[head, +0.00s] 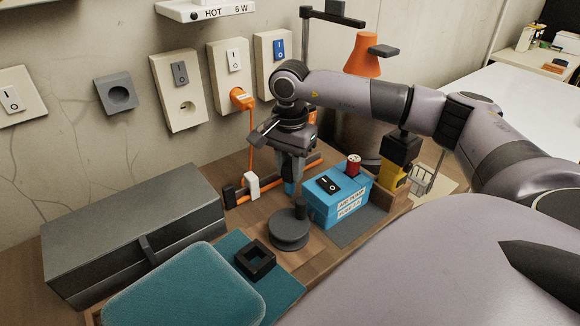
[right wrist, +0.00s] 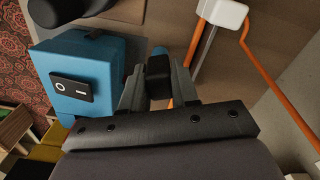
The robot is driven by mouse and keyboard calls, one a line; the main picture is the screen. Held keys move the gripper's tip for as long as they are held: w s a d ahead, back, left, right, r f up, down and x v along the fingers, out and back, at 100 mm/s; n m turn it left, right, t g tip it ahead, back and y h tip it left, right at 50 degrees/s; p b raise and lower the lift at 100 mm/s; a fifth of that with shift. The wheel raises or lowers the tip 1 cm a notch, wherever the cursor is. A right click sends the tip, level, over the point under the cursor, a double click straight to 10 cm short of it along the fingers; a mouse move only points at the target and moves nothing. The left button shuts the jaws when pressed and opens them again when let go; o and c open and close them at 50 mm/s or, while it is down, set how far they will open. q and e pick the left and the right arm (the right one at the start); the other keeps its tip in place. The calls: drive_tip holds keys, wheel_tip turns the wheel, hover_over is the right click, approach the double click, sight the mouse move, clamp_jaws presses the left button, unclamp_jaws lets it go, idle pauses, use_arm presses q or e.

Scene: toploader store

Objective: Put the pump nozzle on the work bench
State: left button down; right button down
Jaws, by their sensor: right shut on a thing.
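My right gripper (head: 290,176) points down over the work bench (head: 312,258), just left of the blue air pump. It is shut on a small part with a dark body (right wrist: 158,76) and a blue-teal end, which I take to be the pump nozzle (head: 290,188). In the right wrist view the part sits between the two fingers. The gripper hides much of it in the head view, and I cannot tell whether its lower end touches the bench. My left gripper is not in view.
The blue air pump (head: 325,208) has a black switch and a red knob. A round grey stand (head: 289,230) is in front of the gripper. An orange rod (head: 305,170) lies behind. A grey toolbox (head: 130,230), teal mat (head: 285,292) and black square frame (head: 256,261) are left.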

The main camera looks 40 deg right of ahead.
sight(290, 163)
drive_tip(key=shift+f, duration=0.45)
drive_tip(key=shift+f, duration=0.1)
drive_tip(key=c, duration=0.8)
unclamp_jaws()
drive_tip(key=shift+c, duration=0.2)
wheel_tip(290, 163, up, 12)
drive_tip(key=b, duration=0.1)
